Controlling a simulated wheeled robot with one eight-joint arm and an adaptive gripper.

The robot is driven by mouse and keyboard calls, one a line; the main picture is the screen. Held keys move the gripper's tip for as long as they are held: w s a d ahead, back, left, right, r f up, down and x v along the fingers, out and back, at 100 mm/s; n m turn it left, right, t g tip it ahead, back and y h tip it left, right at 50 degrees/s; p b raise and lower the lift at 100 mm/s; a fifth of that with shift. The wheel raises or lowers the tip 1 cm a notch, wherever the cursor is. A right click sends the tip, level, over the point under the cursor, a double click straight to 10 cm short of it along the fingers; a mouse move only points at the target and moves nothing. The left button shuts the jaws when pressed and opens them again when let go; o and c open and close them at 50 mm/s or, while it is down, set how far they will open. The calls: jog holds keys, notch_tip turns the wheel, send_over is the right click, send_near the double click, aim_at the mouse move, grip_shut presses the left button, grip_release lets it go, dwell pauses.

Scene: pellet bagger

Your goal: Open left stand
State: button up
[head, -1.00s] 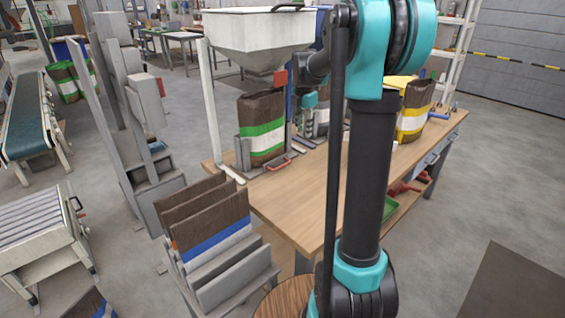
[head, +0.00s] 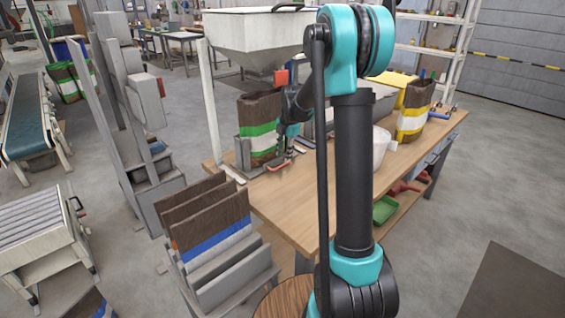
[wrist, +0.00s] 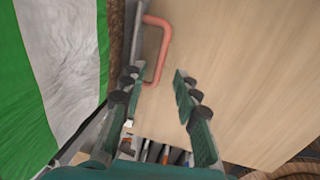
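The left stand (head: 243,153) is a grey holder on the workbench, under the white hopper. A brown bag (head: 258,108) with a green and white band stands upright in it. A red loop handle (head: 279,166) sticks out low at its front; the handle also shows in the wrist view (wrist: 163,38). My gripper (head: 287,152) is beside the bag, just above the handle. In the wrist view my gripper (wrist: 155,76) is open, its two fingers apart. The handle's near end appears between the fingertips; I cannot tell whether they touch it.
The white hopper (head: 258,38) hangs above the bag. A brown bag with a yellow band (head: 412,112) and a white tub (head: 378,147) are farther right on the wooden bench (head: 300,205). A rack (head: 225,265) of folded bags stands at front left. The bench front is clear.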

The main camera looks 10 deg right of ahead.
aim_at(282, 166)
jog(key=shift+w+a+f, duration=0.15)
jog(key=shift+w+f, duration=0.05)
jog(key=shift+f, duration=0.95)
jog(key=shift+w+a+f, duration=0.1)
jog(key=shift+w+f, duration=0.05)
jog(key=shift+f, duration=0.95)
grip_shut()
